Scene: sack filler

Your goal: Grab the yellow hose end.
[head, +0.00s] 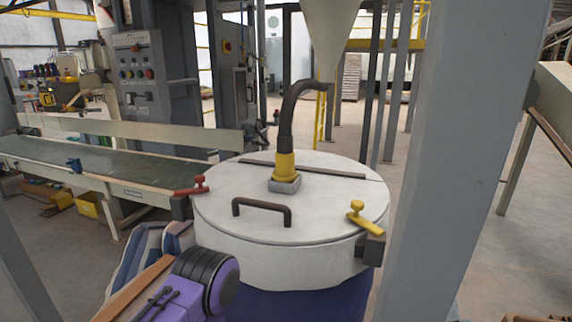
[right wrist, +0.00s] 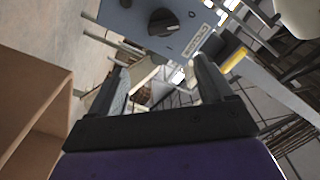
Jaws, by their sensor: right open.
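The yellow hose end (head: 284,164) stands upright on a small grey block (head: 285,185) on the pale round lid (head: 230,185). A dark hose (head: 288,115) rises from it and bends right towards a pale funnel (head: 328,35). My right gripper (right wrist: 162,84) shows in the right wrist view, its two dark fingers apart and nothing held between them. The hose end is not seen in that view. In the head view a purple arm part of mine is at the lower left, below and left of the lid; I cannot make out gripper fingers there.
A grey post (head: 445,150) stands close on the right. A conveyor (head: 90,165) lies left. A grey box with a black knob (right wrist: 163,22) is beyond my right gripper.

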